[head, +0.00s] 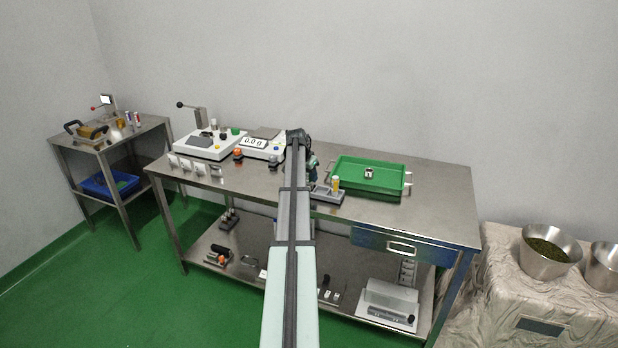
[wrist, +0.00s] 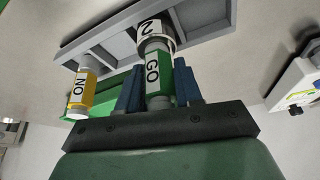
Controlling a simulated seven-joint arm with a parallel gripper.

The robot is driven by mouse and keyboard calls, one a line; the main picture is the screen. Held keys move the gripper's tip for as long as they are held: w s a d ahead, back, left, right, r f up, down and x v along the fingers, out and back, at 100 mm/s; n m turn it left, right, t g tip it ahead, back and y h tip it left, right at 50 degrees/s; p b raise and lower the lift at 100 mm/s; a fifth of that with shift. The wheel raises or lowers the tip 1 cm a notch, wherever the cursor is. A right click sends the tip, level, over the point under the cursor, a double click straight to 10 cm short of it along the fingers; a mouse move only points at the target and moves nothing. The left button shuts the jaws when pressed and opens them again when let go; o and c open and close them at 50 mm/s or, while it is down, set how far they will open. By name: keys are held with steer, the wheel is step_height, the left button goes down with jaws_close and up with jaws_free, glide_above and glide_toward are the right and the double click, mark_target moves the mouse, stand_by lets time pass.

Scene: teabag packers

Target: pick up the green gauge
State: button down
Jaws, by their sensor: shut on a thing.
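The green gauge (wrist: 155,68), with a grey end and a white GO label, is between the blue fingers of my gripper (wrist: 157,84) in the wrist view. My gripper is shut on it. A round silver part with a black mark adjoins the gauge's far end; I cannot tell whether it belongs to it. The grey holder (wrist: 100,38) is close by, and I cannot tell if the gauge is clear of it. In the head view my gripper (head: 312,170) is partly hidden by my arm, beside the holder (head: 322,196), and the green gauge is not clearly visible.
A yellow gauge (head: 335,183) stands upright in the holder; its NO label shows in the wrist view (wrist: 81,92). A green tray (head: 395,186) with a small metal piece (head: 369,172) is to the right. A scale (head: 254,143) stands left. The table's right end is bare.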

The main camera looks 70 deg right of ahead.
step_height(320, 180, up, 16)
steer(key=shift+f, duration=0.25)
stand_by(1.3)
